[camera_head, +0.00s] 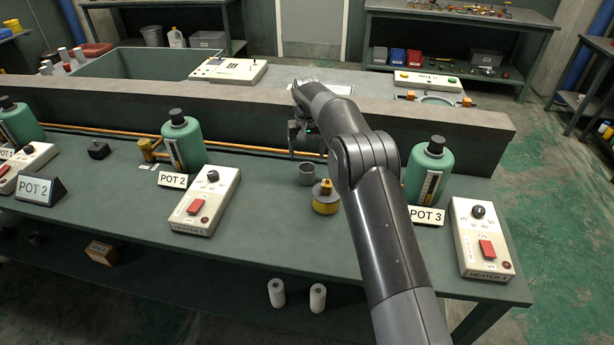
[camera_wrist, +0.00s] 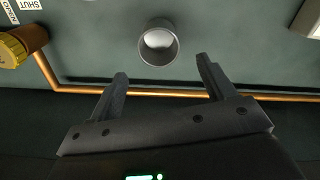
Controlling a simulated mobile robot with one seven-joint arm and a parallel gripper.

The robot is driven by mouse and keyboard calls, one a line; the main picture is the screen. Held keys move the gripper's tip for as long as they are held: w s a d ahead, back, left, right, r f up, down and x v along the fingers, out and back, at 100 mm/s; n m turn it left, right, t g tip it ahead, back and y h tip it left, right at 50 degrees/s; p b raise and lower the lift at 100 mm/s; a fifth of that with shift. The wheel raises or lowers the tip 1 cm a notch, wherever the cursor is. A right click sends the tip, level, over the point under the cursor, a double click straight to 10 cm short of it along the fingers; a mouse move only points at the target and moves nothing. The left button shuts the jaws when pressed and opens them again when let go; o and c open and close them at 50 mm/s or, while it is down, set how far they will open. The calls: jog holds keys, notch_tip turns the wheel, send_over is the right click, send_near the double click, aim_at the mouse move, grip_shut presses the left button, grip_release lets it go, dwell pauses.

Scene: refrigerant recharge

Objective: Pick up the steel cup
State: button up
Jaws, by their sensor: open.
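The steel cup (camera_head: 306,173) is a small grey open-topped cup standing upright on the green table, left of my arm and just behind a yellow-and-black container. In the wrist view the cup (camera_wrist: 158,46) shows its round rim and pale inside, near the top middle. My gripper (camera_head: 300,135) hangs above the back of the table, over the area behind the cup. In the wrist view my gripper (camera_wrist: 162,80) has its two dark fingers spread wide, with nothing between them. The cup lies a little beyond the fingertips, between their lines and apart from both.
The yellow-and-black container (camera_head: 326,198) stands close in front of the cup. A copper pipe (camera_wrist: 140,93) runs along the table's back, below the raised ledge (camera_head: 270,108). Green bottles stand at POT 2 (camera_head: 183,143) and POT 3 (camera_head: 428,172), with heater boxes (camera_head: 205,202) in front.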

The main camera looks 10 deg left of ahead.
aim_at(307, 174)
jog(key=f, duration=0.9)
jog(key=shift+s, duration=0.25)
jog(key=shift+r, duration=0.1)
jog(key=shift+c, duration=0.4)
jog(key=c, duration=1)
jog(key=shift+r, duration=0.1)
